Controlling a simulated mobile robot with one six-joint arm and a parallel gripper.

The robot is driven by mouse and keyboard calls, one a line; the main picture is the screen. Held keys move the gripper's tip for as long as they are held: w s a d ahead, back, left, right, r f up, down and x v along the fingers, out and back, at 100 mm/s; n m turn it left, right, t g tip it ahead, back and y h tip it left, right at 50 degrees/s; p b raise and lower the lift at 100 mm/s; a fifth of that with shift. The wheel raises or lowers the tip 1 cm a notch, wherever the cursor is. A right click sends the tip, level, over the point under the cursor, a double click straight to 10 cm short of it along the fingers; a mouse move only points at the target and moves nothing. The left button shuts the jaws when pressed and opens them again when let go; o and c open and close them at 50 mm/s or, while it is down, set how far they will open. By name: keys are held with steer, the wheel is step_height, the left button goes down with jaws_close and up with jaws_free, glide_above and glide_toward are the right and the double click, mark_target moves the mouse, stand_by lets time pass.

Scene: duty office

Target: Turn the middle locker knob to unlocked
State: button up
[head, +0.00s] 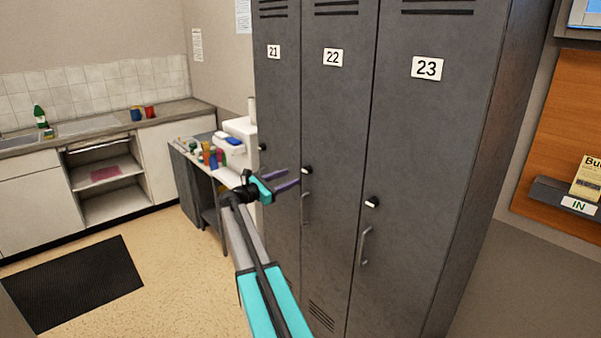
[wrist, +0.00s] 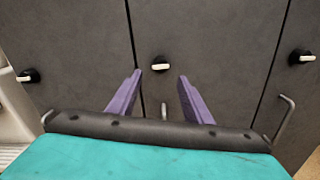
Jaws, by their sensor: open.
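The middle locker, number 22 (head: 333,110), is a dark grey door between lockers 21 and 23. Its knob (head: 307,170) is black with a white grip, above a grey handle (head: 306,207). In the wrist view the knob (wrist: 160,63) sits centred ahead of the fingers, its white grip lying about horizontal. My gripper (head: 286,180) has purple fingers pointing at the locker, just left of the knob in the head view. In the wrist view my gripper (wrist: 158,80) is open, with nothing between the fingers. It appears short of the knob.
The knob of locker 23 (head: 371,202) and its handle (head: 365,246) are to the right. The knob of locker 21 (head: 262,147) is to the left. A side table (head: 187,150) with bottles stands left of the lockers. A dark mat (head: 75,282) lies on open floor.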

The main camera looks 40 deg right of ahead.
mark_target(304, 172)
steer(key=shift+s+d+p, duration=0.15)
steer(key=shift+d+p, duration=0.3)
steer(key=shift+d, duration=1.25)
steer(key=shift+s+d+p, duration=0.15)
steer(key=shift+d+p, duration=0.25)
steer(key=shift+d, duration=1.3)
steer(key=c, duration=1)
